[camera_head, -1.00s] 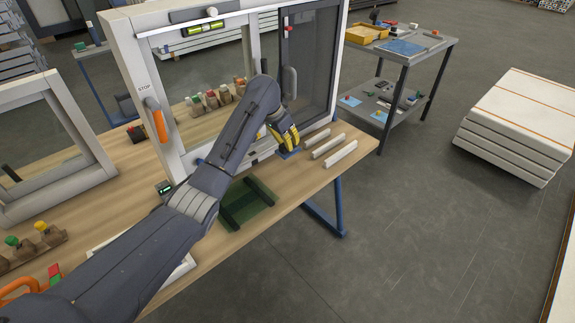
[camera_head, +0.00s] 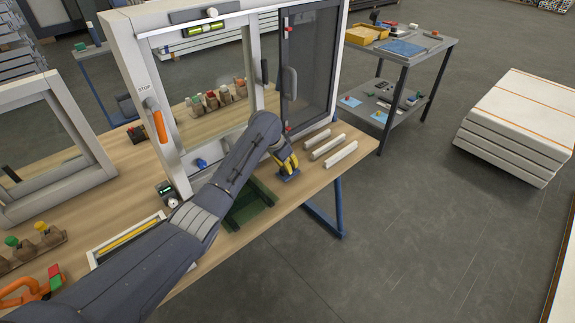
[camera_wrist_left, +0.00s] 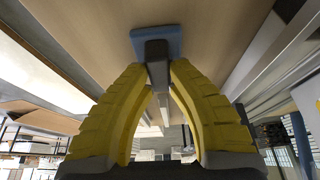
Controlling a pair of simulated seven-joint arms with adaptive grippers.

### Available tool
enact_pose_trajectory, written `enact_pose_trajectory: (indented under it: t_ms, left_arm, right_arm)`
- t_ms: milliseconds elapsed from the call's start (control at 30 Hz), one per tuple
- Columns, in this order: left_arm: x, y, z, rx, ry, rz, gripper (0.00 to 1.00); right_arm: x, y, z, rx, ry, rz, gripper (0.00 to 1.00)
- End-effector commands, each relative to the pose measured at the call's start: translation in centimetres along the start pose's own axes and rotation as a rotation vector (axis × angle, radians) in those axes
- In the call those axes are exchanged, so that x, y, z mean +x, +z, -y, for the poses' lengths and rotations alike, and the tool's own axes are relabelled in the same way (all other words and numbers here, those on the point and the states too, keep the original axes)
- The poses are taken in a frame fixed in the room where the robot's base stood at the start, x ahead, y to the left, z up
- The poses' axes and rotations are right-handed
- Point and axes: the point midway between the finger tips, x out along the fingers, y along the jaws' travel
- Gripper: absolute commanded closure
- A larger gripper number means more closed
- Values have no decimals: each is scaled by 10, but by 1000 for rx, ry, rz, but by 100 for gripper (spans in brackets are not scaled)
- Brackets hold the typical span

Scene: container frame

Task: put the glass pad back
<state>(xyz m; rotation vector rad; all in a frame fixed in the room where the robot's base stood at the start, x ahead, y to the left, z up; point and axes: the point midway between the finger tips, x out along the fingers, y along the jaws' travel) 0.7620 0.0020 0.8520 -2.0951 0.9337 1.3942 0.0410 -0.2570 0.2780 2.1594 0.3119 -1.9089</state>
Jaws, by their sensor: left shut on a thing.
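The glass pad, a small blue square plate (camera_wrist_left: 157,42) with a dark grip, is held in my left gripper (camera_wrist_left: 157,68). The yellow fingers are shut on the dark grip. In the head view the pad (camera_head: 290,178) shows under the left gripper (camera_head: 286,165), low over the front right of the wooden bench (camera_head: 320,178). I cannot tell whether it touches the bench. A dark green tray (camera_head: 236,220) lies to its left, partly hidden by my left arm. My right gripper is not in view.
A large white window frame (camera_head: 172,100) stands behind the arm. White strips (camera_head: 341,154) lie right of the gripper. A small blue object (camera_head: 202,163) sits by the frame's lower edge. A white-edged tray (camera_head: 110,247) lies at front left.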

Motion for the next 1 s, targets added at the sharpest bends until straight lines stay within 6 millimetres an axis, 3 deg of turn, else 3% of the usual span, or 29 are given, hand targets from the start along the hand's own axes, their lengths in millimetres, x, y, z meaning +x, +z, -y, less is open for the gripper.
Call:
enact_pose_trajectory:
  t_ms: [367, 400, 600, 1000]
  left_arm:
    - [2, 1, 0, 0, 0, 0, 100]
    - [3, 1, 0, 0, -1, 0, 80]
    - [2, 1, 0, 0, 0, 0, 59]
    - [-8, -1, 0, 1, -1, -2, 59]
  right_arm:
    - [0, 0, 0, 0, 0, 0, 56]
    - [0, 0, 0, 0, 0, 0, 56]
    - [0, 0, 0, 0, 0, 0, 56]
    - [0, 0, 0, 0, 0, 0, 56]
